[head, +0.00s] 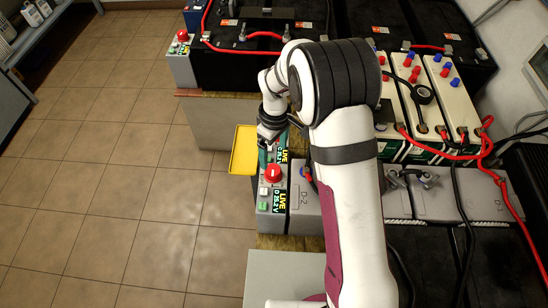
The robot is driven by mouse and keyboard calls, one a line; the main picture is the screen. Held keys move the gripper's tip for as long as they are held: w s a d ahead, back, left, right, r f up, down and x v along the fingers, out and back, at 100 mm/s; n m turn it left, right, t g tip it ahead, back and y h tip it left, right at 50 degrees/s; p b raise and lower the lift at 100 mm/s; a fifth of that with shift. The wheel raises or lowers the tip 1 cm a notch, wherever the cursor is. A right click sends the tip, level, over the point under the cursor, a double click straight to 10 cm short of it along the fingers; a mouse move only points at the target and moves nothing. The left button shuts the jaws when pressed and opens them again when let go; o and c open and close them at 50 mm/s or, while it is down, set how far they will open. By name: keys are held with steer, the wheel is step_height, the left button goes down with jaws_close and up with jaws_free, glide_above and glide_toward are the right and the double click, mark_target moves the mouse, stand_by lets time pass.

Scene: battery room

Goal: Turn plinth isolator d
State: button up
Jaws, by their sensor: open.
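Plinth isolator d is a red knob (273,173) on a grey box with green buttons on the near plinth. The display (283,207) beside it reads LIVE and D 25.2 V. My gripper (270,138) is open and lies just beyond the red knob, apart from it in the picture. Its height above the boxes is hard to judge. A second LIVE display (281,156) shows partly under the gripper; whatever else is there is hidden by my gripper and arm. My arm also covers part of the batteries behind the knob.
A yellow tray (243,150) sits left of the knob. Another red knob (183,36) stands on the far plinth. Grey battery D-2 (304,209), cream batteries (452,95) and red cables (470,157) lie to the right. The tiled floor (120,150) at left is clear.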

mark_target(273, 170)
step_height(273, 170, down, 8)
steer(key=shift+s+f, duration=0.1)
steer(key=shift+f, duration=0.1)
steer(key=shift+c, duration=0.3)
steer(key=c, duration=1.3)
